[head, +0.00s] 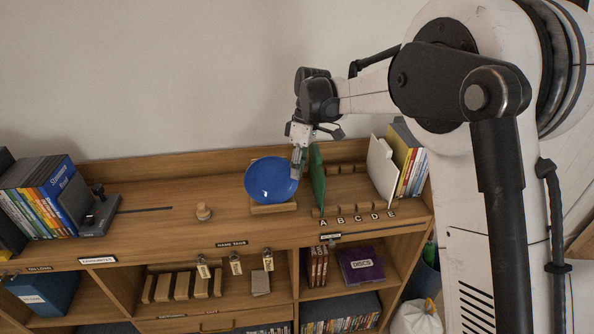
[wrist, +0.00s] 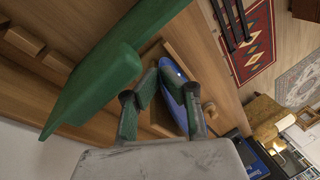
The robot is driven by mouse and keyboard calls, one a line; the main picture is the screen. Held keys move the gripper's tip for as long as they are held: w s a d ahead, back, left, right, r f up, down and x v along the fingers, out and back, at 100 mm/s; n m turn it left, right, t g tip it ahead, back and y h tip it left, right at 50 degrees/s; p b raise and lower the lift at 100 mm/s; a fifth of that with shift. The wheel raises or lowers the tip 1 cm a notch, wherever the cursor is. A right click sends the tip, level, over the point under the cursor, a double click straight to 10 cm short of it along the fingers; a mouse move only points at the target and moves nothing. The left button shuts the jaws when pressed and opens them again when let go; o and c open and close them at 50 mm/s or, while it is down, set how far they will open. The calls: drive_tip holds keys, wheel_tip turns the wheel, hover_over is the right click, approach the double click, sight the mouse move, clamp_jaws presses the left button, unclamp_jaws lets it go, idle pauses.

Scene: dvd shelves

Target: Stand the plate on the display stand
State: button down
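The blue plate (head: 271,180) stands tilted on the wooden display stand (head: 273,209) on the cabinet top, its face toward the head camera. In the wrist view the plate (wrist: 174,78) shows nearly edge-on, close to the right finger, and part of the stand (wrist: 160,121) shows between the fingers. My gripper (head: 298,162) is at the plate's right edge, pointing down. In the wrist view my gripper (wrist: 165,85) has its fingers apart, with a gap between them. Whether a finger touches the plate is hard to tell.
A green upright panel (head: 317,180) stands close to the right of my gripper. A white panel (head: 382,168) and books (head: 410,160) are further right. A small wooden knob (head: 204,211) is left of the stand. The cabinet top further left is mostly clear, up to a black bookend (head: 99,210).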

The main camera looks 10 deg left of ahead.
drive_tip(key=shift+f+b, duration=0.3)
drive_tip(key=shift+f, duration=0.1)
idle(0.3)
drive_tip(key=c, duration=1.8)
unclamp_jaws()
drive_tip(key=shift+c, duration=0.2)
drive_tip(key=shift+r, duration=0.1)
drive_tip(key=v, duration=1.2)
